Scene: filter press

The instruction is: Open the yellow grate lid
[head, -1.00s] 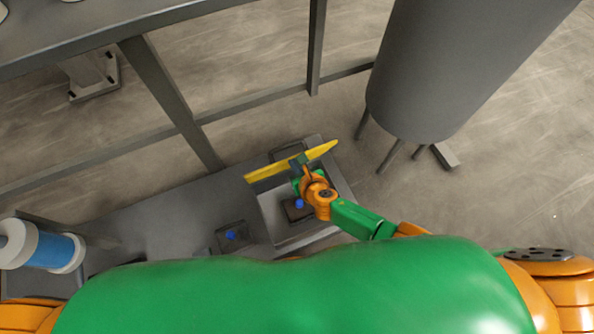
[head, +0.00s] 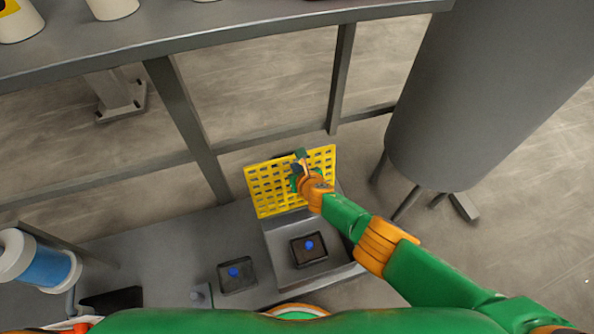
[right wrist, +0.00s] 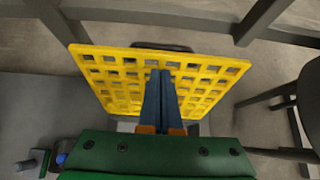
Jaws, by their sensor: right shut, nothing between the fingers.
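The yellow grate lid (head: 268,192) stands raised at the back edge of a grey box (head: 284,236), its perforated face turned toward me. It also shows in the right wrist view (right wrist: 118,72), filling the middle. My right gripper (head: 299,160) is in front of the lid's face, near its upper middle. In the right wrist view its fingers (right wrist: 160,88) are together with nothing between them, pointing at the lid. I cannot tell whether they touch it. Inside the open box is a dark block with a blue knob (head: 309,245). My left gripper is not in view.
A second dark block with a blue knob (head: 234,272) sits on the grey surface left of the box. A blue and white cylinder (head: 38,260) is at far left. A grey frame (head: 185,120) stands behind, and a large grey tank (head: 450,100) at right.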

